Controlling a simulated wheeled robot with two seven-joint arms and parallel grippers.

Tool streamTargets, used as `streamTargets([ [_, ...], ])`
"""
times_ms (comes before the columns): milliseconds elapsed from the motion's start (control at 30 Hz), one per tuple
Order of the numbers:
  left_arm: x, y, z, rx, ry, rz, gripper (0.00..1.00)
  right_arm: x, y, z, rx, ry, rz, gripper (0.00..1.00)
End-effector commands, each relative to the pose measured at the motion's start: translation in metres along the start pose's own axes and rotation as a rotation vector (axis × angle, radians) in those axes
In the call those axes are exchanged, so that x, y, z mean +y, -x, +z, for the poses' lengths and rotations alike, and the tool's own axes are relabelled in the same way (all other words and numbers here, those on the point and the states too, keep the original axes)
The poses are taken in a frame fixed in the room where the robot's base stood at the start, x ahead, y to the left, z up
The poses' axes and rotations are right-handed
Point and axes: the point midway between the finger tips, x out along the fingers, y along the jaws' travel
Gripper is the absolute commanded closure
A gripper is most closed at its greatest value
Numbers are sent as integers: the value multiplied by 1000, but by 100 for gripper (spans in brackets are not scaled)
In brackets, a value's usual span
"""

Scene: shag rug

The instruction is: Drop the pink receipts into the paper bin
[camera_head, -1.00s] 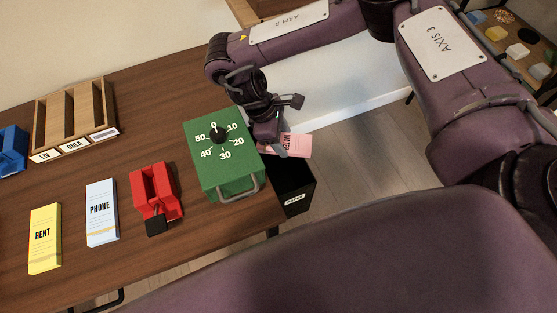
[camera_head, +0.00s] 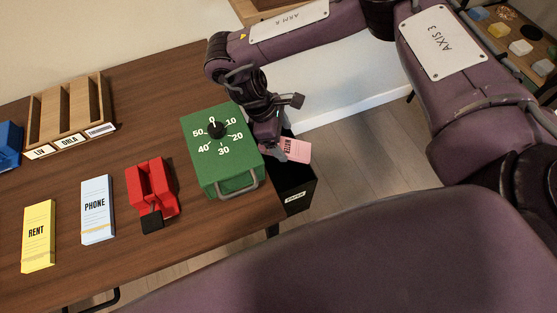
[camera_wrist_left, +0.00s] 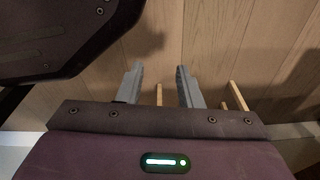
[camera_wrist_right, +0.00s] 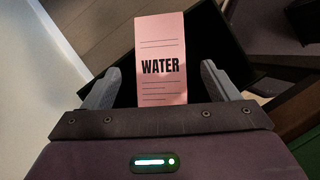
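A pink receipt marked WATER (camera_head: 298,150) is at my right gripper (camera_head: 275,150), over the black paper bin (camera_head: 297,187) beside the table's right edge. In the right wrist view the receipt (camera_wrist_right: 160,62) lies between the spread fingers of my right gripper (camera_wrist_right: 160,85), with a gap on each side; the fingers do not grip it. Its lower end is hidden behind the gripper body. The dark bin (camera_wrist_right: 222,45) shows behind it. No other pink receipt is in view. My left gripper (camera_wrist_left: 158,88) is open and empty, and is outside the head view.
A green timer box (camera_head: 222,165) stands at the table's right edge, close to the bin. A red holder (camera_head: 150,188), a blue PHONE slip (camera_head: 97,212), a yellow RENT slip (camera_head: 39,235) and a wooden sorter (camera_head: 70,115) are on the table. Floor right of the bin is clear.

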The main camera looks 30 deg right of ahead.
Motion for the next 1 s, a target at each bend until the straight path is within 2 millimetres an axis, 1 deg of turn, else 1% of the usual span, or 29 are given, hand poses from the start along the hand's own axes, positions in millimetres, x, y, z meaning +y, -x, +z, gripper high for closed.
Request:
streamTargets([
  [233,0,1,0,2,0,0,67,0,2,1,1,0,1,19],
  [367,0,3,2,6,0,0,67,1,17,6,2,0,2,19],
  [467,1,-1,22,-15,-1,1,67,1,35,14,2,1,4,19],
  [800,1,-3,60,-31,-6,2,67,1,114,47,2,0,6,19],
  [1000,2,-2,78,-38,-9,3,67,1,154,64,1,-1,5,19],
])
